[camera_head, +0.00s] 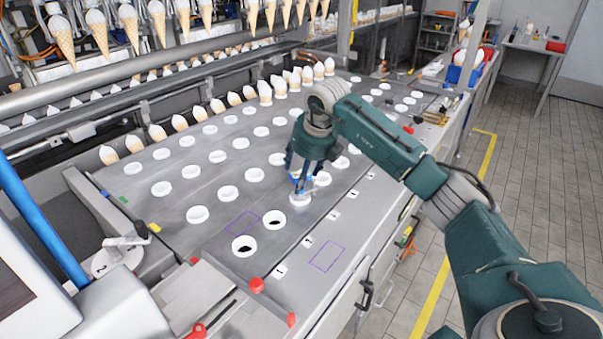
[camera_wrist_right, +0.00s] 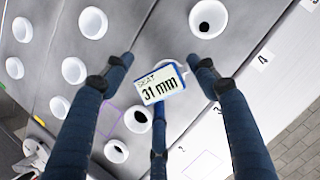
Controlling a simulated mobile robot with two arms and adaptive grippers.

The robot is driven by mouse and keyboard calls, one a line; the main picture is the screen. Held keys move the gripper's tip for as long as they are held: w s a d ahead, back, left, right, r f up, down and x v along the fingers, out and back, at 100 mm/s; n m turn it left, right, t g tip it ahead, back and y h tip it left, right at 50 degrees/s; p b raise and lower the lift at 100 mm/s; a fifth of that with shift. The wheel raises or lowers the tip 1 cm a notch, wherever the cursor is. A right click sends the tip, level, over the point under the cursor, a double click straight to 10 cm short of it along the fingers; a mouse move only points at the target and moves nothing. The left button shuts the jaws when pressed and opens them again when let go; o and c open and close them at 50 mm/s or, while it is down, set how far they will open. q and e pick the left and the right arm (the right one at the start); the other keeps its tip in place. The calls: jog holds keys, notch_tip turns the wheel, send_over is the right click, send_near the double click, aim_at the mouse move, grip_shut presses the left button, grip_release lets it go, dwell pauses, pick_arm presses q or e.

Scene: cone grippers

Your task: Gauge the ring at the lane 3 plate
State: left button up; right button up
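My right gripper (camera_head: 303,178) points down over the front row of white rings on the steel table. In the right wrist view its blue fingers (camera_wrist_right: 161,60) close in around a small gauge (camera_wrist_right: 160,86) whose display reads SEAT 31 mm. The gauge sits over the lane 3 ring (camera_head: 300,198); in the wrist view only a bit of that ring's rim shows behind the display. Any gap between gauge and ring is hidden. The lane 3 label (camera_head: 332,215) lies in front of the ring. My left gripper is not in view.
The lane 2 ring (camera_head: 274,220) and lane 4 ring (camera_wrist_right: 208,18) flank the gauge closely. Purple outlines (camera_head: 327,256) mark bare table patches. A line of wafer cones (camera_head: 249,93) stands along the back. Red knobs (camera_head: 257,285) stick up near the front left.

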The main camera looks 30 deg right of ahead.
jog(key=v, duration=1.2)
dwell(0.5)
